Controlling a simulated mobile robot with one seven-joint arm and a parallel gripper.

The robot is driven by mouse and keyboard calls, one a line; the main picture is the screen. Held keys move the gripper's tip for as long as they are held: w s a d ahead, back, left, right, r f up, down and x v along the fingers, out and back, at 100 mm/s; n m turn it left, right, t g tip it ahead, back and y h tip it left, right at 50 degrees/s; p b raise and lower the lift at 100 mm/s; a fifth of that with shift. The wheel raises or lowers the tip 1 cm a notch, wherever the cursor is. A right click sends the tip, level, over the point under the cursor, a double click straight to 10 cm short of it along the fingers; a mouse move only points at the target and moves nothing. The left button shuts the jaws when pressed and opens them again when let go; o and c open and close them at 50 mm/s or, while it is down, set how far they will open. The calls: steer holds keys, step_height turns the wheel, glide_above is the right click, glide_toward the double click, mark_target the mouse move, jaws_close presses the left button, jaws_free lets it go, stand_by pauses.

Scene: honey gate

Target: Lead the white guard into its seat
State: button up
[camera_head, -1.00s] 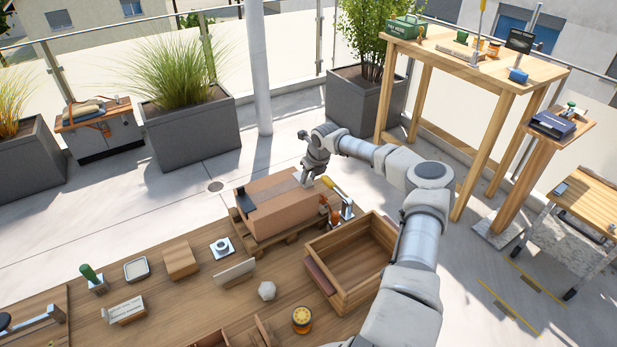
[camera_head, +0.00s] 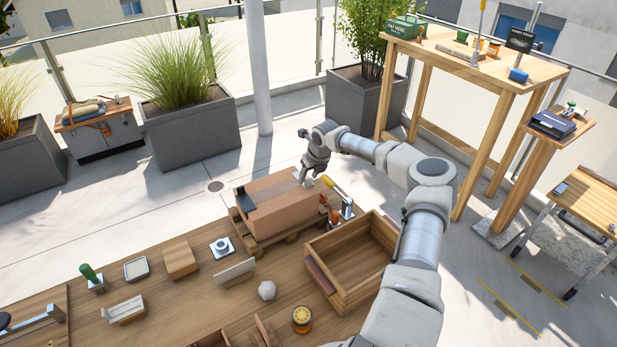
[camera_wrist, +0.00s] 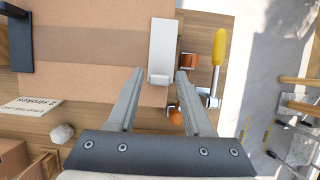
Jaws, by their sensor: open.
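The white guard (camera_wrist: 163,50) lies along the right edge of the brown carton (camera_wrist: 90,75) in the wrist view. Its near end, with a small lip, is just ahead of and between the fingertips of my gripper (camera_wrist: 160,72). My gripper is open, and the fingers stand apart with no clear contact on the guard. In the head view my gripper (camera_head: 309,180) is at the carton's right end (camera_head: 285,208), and the guard is mostly hidden there. A black guard (camera_wrist: 18,42) sits on the carton's opposite edge. I cannot make out the seat for certain.
A yellow-handled lever (camera_wrist: 218,55) stands close right of the guard, beside orange parts (camera_wrist: 190,60). The carton rests on a wooden pallet (camera_head: 285,240). An open wooden crate (camera_head: 350,262) is near it. Blocks and small items cover the bench (camera_head: 205,300) at front left.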

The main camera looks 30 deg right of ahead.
steer(key=shift+v, duration=1.35)
steer(key=shift+r, duration=0.1)
steer(key=o, duration=0.6)
steer(key=shift+c, duration=0.2)
steer(key=shift+o, duration=0.2)
steer(key=shift+o, duration=0.9)
